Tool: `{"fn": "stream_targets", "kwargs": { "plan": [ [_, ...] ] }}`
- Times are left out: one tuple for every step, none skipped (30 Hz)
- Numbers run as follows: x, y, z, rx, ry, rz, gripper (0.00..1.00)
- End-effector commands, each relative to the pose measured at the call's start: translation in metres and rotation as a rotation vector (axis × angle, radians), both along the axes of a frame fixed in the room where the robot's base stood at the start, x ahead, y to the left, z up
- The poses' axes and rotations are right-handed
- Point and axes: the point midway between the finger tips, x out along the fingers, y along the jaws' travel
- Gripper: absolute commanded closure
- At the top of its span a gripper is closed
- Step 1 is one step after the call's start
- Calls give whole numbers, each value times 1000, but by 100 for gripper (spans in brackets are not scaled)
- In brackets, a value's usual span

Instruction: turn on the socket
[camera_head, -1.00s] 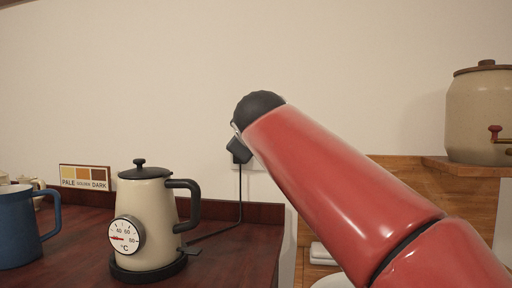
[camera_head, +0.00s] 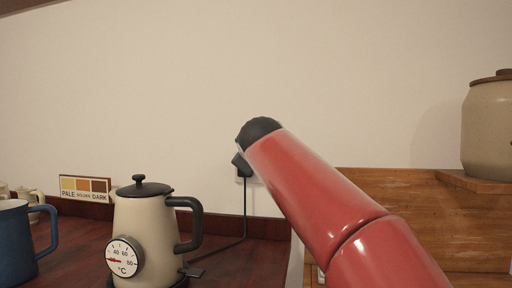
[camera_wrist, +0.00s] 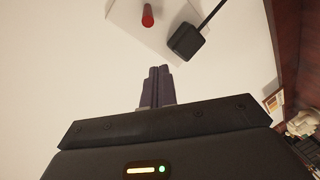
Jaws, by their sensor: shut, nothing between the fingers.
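The socket is a pale plate (camera_wrist: 122,14) on the wall at the top of the wrist view. A red switch (camera_wrist: 148,15) sits on it, and a black plug (camera_wrist: 185,41) with a cord is in it to the right. My gripper (camera_wrist: 160,71) is shut and empty, with its fingertips just below the plate in that picture. They look apart from the red switch; the exact gap to the wall is unclear. In the head view my red arm hides most of the socket; the black plug (camera_head: 241,164) shows beside it, and my gripper is hidden.
A cream kettle (camera_head: 142,222) with a dial stands on the dark red counter (camera_head: 225,261), its cord rising to the plug. A blue mug (camera_head: 14,240) is at left. A wooden shelf unit (camera_head: 410,215) with a stoneware jar (camera_head: 490,130) is at right.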

Motion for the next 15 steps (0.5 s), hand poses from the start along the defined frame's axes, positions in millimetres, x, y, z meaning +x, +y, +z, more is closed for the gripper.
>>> {"fn": "stream_targets", "kwargs": {
  "plan": [
    [12, 1, 0, -1, 3, -2, 100],
    [17, 1, -1, 1, 1, -2, 100],
    [25, 2, -2, 1, 1, -2, 100],
    [30, 2, -3, 0, 1, -2, 100],
    [35, 3, -4, 0, 1, -2, 100],
    [41, 3, -5, 0, 1, -2, 100],
    [40, 0, -8, 0, 0, -3, 100],
    [36, -5, -11, 0, -3, -3, 100],
    [34, -10, -15, 0, -1, -3, 100],
    [32, -13, -17, 1, -1, -4, 100],
    [31, -15, -19, 1, -2, -3, 100],
    [29, -18, -21, 0, -1, -2, 100],
    [28, -21, -22, 0, -1, -2, 100],
    [28, -23, -24, 1, 0, -2, 100],
    [27, -25, -25, 1, 0, -2, 100]
  ]
}}
